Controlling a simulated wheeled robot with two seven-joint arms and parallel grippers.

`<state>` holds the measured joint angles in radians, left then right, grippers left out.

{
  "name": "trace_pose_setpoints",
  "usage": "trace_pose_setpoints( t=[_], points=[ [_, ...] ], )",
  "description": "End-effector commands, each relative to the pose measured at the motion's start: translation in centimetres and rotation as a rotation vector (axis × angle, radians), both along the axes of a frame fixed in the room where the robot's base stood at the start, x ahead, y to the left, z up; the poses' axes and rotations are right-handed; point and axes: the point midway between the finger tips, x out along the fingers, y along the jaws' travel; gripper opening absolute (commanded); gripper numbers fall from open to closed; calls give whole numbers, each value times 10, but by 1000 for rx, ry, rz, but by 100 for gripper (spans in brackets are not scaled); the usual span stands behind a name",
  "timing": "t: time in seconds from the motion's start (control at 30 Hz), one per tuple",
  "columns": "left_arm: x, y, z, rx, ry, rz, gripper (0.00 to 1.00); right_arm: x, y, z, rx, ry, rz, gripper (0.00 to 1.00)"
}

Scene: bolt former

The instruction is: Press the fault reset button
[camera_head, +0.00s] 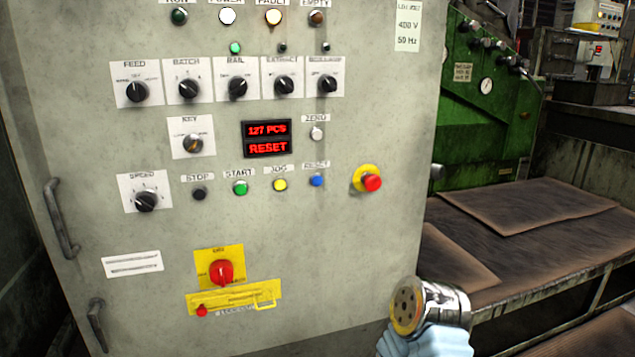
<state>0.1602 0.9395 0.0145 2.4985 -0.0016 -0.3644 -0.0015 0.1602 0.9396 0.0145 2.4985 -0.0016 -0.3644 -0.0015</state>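The blue button (317,180) under the RESET label sits on the front of the grey control cabinet (330,260), at the right end of the lower button row. It is uncovered and nothing touches it. The red display (267,139) above and left of it reads 127 PCS and RESET. A metal arm part with a round holed end (407,305) and a pale blue piece stand at the bottom right, apart from the button. No gripper fingers show there. My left gripper is out of view.
Near the blue button are the yellow button (280,184), the white ZERO button (316,133) and the red emergency stop (372,182) on its yellow base. A red rotary switch (221,272) is lower left. A bench (530,240) and a green machine (490,110) stand right.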

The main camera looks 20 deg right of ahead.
Motion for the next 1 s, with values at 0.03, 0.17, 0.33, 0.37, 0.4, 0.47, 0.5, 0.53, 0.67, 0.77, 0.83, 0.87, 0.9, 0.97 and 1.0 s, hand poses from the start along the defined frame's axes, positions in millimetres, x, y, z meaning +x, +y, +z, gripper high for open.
trace_pose_setpoints(
  t=[0.03,0.17,0.33,0.37,0.4,0.47,0.5,0.53,0.67,0.77,0.83,0.87,0.9,0.97,1.0],
  points=[
    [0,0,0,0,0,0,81,0,0,0,0,0,0,23],
    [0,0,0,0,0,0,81,0,0,0,0,0,0,3],
    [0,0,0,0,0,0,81,0,0,0,0,0,0,0],
    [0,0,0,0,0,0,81,0,0,0,0,0,0,0],
    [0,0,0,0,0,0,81,0,0,0,0,0,0,0],
    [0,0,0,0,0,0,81,0,0,0,0,0,0,0],
    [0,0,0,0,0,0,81,0,0,0,0,0,0,0],
    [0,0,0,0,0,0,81,0,0,0,0,0,0,0],
    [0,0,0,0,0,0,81,0,0,0,0,0,0,0],
    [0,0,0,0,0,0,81,0,0,0,0,0,0,0],
    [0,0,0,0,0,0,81,0,0,0,0,0,0,0],
    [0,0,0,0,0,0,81,0,0,0,0,0,0,0],
    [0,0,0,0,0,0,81,0,0,0,0,0,0,0],
    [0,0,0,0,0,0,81,0,0,0,0,0,0,0],
    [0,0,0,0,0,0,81,0,0,0,0,0,0,0]
  ],
)
